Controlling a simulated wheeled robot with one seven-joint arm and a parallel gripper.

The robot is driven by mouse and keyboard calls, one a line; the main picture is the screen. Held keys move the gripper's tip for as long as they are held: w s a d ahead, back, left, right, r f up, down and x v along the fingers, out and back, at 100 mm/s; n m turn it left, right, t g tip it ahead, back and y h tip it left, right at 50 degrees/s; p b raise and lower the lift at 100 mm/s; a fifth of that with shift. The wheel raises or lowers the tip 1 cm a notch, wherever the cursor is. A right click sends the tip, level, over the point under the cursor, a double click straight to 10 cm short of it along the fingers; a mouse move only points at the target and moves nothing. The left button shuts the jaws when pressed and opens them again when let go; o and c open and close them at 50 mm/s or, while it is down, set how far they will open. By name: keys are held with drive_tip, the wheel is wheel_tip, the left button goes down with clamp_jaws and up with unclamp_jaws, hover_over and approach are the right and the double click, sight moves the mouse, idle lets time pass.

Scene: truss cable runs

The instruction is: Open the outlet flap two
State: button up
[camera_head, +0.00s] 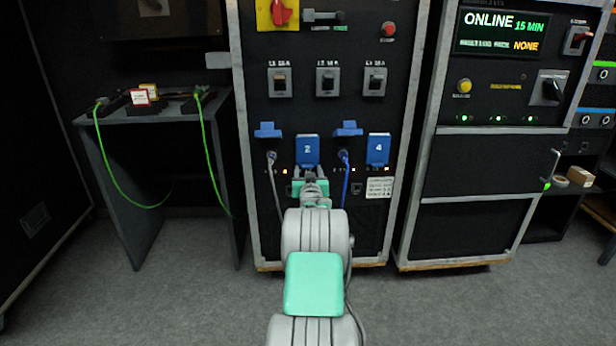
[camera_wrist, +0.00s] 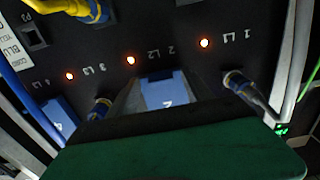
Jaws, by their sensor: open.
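The blue flap marked 2 (camera_head: 307,148) hangs down over its outlet on the middle cabinet's front, in the row of outlets. My gripper (camera_head: 309,172) is open just below and in front of its lower edge in the head view. In the wrist view flap 2 (camera_wrist: 163,92) shows between my dark open fingers (camera_wrist: 166,83), its number upside down. I cannot tell whether the fingers touch it. My green gripper body hides the rest of the flap there.
Flaps one (camera_head: 267,130) and three (camera_head: 347,129) are raised, with a grey cable (camera_head: 275,185) and a blue cable (camera_head: 345,180) plugged below them. Flap 4 (camera_head: 378,149) is down. Both plugs flank my gripper closely. Lit orange lamps (camera_wrist: 131,60) show on the panel.

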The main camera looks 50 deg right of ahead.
drive_tip(key=shift+w+d, duration=0.25)
drive_tip(key=shift+w, duration=0.05)
drive_tip(key=shift+c, duration=0.2)
clamp_jaws()
idle(1.0)
